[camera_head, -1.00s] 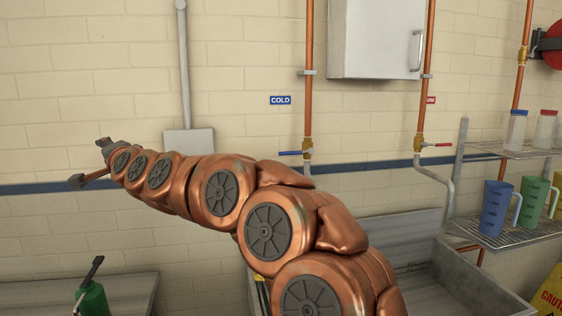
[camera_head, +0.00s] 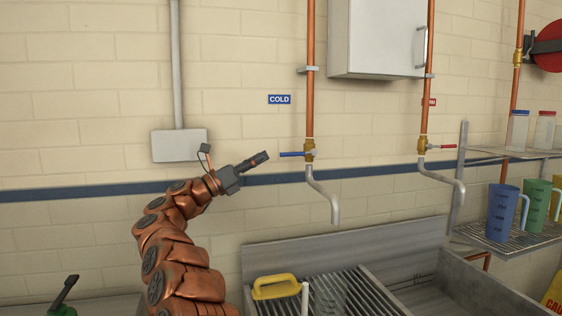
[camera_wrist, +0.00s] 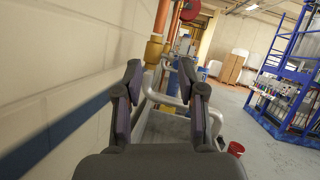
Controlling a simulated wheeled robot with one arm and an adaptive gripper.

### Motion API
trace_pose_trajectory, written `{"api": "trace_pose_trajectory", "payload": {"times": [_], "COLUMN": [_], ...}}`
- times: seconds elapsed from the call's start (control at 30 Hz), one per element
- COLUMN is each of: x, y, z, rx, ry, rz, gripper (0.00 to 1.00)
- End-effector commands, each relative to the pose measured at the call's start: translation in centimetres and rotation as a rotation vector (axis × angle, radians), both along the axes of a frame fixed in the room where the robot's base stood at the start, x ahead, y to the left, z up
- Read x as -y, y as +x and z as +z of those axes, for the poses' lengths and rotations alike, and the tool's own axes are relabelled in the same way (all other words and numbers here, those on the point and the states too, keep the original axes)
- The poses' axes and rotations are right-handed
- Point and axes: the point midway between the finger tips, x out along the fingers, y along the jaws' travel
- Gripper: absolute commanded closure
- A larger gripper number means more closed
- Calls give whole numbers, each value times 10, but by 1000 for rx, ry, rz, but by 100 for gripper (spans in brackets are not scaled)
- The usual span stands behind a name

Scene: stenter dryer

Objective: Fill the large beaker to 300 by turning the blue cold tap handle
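The blue cold tap handle (camera_head: 292,154) points left from the brass valve (camera_head: 309,150) on the copper pipe, below the COLD sign (camera_head: 279,99). A grey spout (camera_head: 322,195) bends down from the valve. A faint see-through vessel, seemingly the large beaker (camera_head: 331,292), stands on the slatted sink rack below the spout; its level and marks are unreadable. My gripper (camera_head: 263,157) is just left of the handle's tip, apart from it. In the wrist view my gripper (camera_wrist: 160,78) has its fingers spread with nothing between them, and the brass valve (camera_wrist: 154,48) shows beyond.
A yellow-handled item (camera_head: 275,287) lies at the rack's left. A red-handled tap (camera_head: 440,146) is on the right pipe. Blue (camera_head: 500,212) and green (camera_head: 535,205) jugs stand on the right shelf. The wall runs close along the gripper's left in the wrist view.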

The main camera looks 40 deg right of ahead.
Motion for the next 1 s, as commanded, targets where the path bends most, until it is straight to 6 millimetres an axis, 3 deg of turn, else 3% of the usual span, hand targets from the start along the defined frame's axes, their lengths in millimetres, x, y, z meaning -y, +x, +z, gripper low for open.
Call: {"api": "trace_pose_trajectory", "payload": {"times": [0.1,0.27,0.47,0.8,1.0], "x": [1,2,16,56,67], "y": [-20,-30,-36,-54,-58], "z": [-13,-15,-8,10,14], "rx": [55,79,79,78,76], "ry": [-7,-9,-8,-10,-11], "rz": [-73,-105,-104,-104,-103], "gripper": [60,60,60,60,60]}}
